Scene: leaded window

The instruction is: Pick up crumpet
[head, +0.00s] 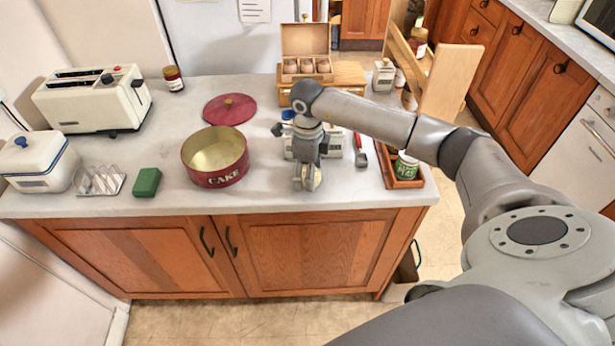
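A small pale beige rounded piece, which looks like the crumpet (317,179), shows at the front of the counter, right at my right gripper's fingertips. My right gripper (306,181) points down there, its arm reaching in from the right. The fingers cover part of the crumpet. I cannot tell whether they are closed on it or only beside it, nor whether it touches the counter. My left gripper is out of view.
A red cake tin (215,180) stands open left of the gripper, its red lid (229,109) behind it. A green block (146,182), toast rack (98,180), butter dish (38,163) and toaster (94,100) are farther left. A wooden tray (381,160) stands right. The counter's front edge is close.

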